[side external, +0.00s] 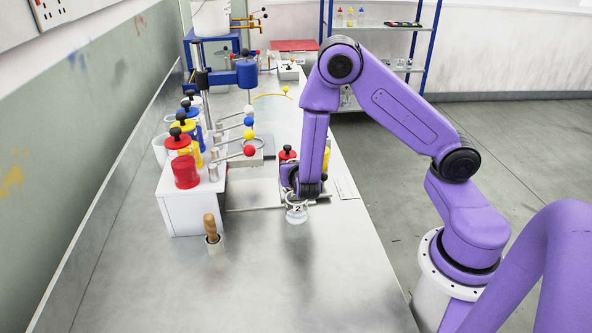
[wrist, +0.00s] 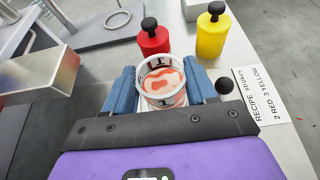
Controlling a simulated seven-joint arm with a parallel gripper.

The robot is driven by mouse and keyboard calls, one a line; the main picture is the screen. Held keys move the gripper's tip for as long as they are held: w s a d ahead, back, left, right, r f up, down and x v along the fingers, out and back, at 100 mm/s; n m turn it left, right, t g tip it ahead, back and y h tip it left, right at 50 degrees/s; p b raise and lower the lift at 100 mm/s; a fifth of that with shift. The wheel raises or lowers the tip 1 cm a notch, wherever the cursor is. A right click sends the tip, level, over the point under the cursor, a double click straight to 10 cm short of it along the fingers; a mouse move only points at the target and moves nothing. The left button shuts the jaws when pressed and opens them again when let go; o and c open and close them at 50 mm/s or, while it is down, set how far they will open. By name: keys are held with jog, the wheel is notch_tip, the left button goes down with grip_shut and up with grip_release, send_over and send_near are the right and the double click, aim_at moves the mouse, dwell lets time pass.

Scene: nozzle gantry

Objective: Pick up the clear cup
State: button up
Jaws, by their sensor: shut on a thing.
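The clear cup (side external: 296,216) is a small see-through cup with a white band marked with a numeral, near the front of the steel bench in the side view. In the wrist view the cup (wrist: 162,84) is seen from above, with red liquid or smears inside. My gripper (wrist: 163,92) is shut on it, with one blue finger pad on each side of its wall. In the side view my gripper (side external: 298,198) reaches down to the cup from behind. Whether the cup's base touches the bench is hard to tell.
A red bottle (wrist: 153,38) and a yellow bottle (wrist: 212,32) stand just beyond the cup. A recipe card (wrist: 258,95) lies to the right. A white rack of colored dispensers (side external: 190,205) and a wood-handled brush in a holder (side external: 213,236) are to the left. The front bench is clear.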

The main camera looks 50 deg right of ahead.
jog(key=shift+r, duration=0.5)
jog(key=s+a+r, duration=0.2)
jog(key=s+r, duration=0.9)
jog(key=s, duration=0.3)
jog(key=s+a+f+m+g+h, duration=0.1)
jog(key=s+a+m+g+h, duration=0.2)
jog(key=s, duration=0.9)
jog(key=shift+m+g, duration=0.6)
jog(key=shift+m, duration=0.1)
jog(key=shift+w+d+f, duration=0.55)
jog(key=shift+w+f, duration=1.65)
jog(key=shift+f, duration=0.05)
jog(key=shift+w+d+f, duration=0.55)
jog(key=shift+w+f, duration=1.6)
jog(key=shift+f, duration=0.05)
jog(key=shift+w+d+f, duration=0.55)
jog(key=shift+w+f, duration=1.65)
jog(key=shift+f, duration=0.05)
jog(key=shift+f, duration=0.15)
